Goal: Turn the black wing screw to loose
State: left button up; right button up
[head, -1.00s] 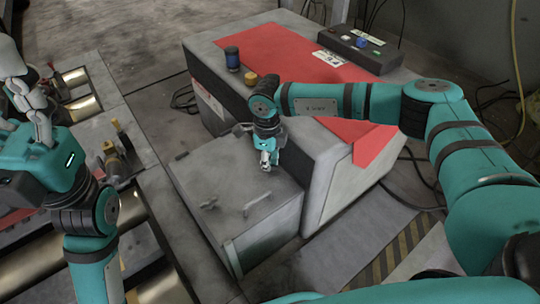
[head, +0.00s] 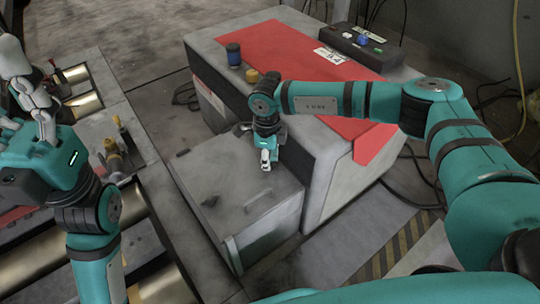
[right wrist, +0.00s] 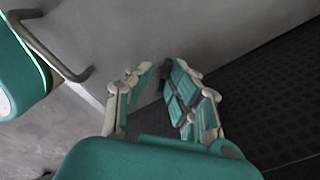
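A small dark piece (right wrist: 165,73) shows between my right fingertips in the right wrist view, close to the right-hand finger. It may be the black wing screw, but it is too small and partly covered to be sure. My right gripper (right wrist: 157,75) points at the grey surface with its fingers apart. In the head view the right gripper (head: 266,163) is over the back of the low grey box, where I cannot make out the screw. My left gripper (head: 22,95) is at the upper left, partly cut off by the picture edge, far from the box.
The grey box (head: 240,222) has a bar handle (head: 262,197), also in the right wrist view (right wrist: 52,48), and a small fitting (head: 210,201). Behind stands a red-topped machine (head: 285,55) with a control box (head: 360,48). Metal rollers (head: 85,107) lie at left.

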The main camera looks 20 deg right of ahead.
notch_tip(320, 180, up, 12)
jog(key=shift+s, duration=0.15)
dwell(0.5)
jog(key=shift+d, duration=0.1)
